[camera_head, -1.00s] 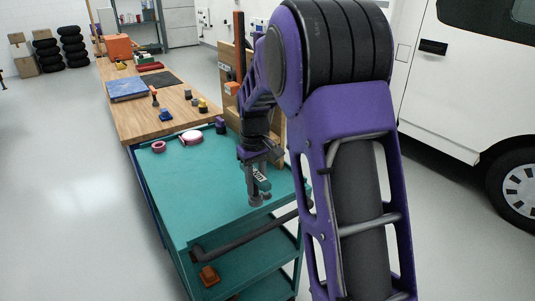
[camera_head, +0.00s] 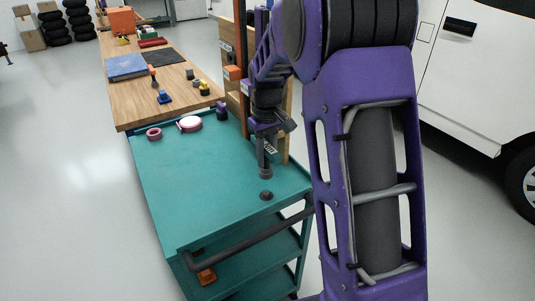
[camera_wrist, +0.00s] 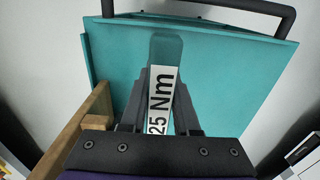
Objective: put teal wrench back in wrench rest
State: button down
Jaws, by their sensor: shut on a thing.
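My gripper (camera_wrist: 160,115) is shut on the teal wrench (camera_wrist: 165,48), whose white label reads 25 Nm. In the wrist view the wrench runs away from the jaws over the teal cart top. I cannot tell whether these belong to the wrench rest.
The teal cart (camera_head: 205,205) has a dark handle (camera_head: 245,245) at its front. Pink tape rolls (camera_head: 190,124) and a purple item (camera_head: 221,111) stand at its back. A wooden bench (camera_head: 135,105) lies behind. A wooden panel (camera_head: 285,130) rises at right, near my arm; a white van is beyond.

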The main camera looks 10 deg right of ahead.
aim_at(267, 168)
jog(key=shift+f+b, duration=1.7)
jog(key=shift+f, duration=1.2)
jog(key=shift+f, duration=0.2)
jog(key=shift+f+b, duration=0.65)
jog(key=shift+f, duration=0.45)
jog(key=c, duration=0.6)
grip_release()
jog(key=shift+s, duration=0.1)
